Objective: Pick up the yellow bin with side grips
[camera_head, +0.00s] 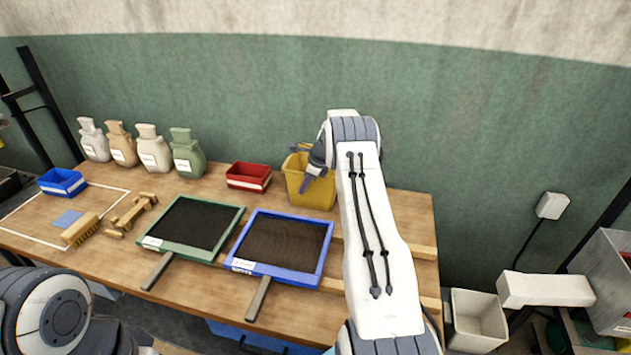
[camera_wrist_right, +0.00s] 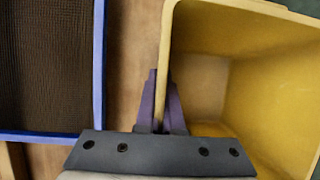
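The yellow bin (camera_head: 312,192) stands upright and open-topped at the back right of the wooden table in the head view. My right arm reaches over it and hides part of its right side. In the right wrist view the bin (camera_wrist_right: 270,80) fills the right half. My right gripper (camera_wrist_right: 162,105) has one purple finger inside the bin and one outside, close together on either side of its wall, and looks shut on it. In the head view this gripper (camera_head: 309,183) is at the bin's rim. My left gripper is out of view; only part of my left arm shows.
A blue-framed sieve (camera_head: 281,245) and a green-framed sieve (camera_head: 195,227) lie left of the bin. A red bin (camera_head: 248,177), several sacks, a blue bin (camera_head: 62,182) and a brush (camera_head: 80,229) are further left. The green wall (camera_head: 260,110) rises behind the table.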

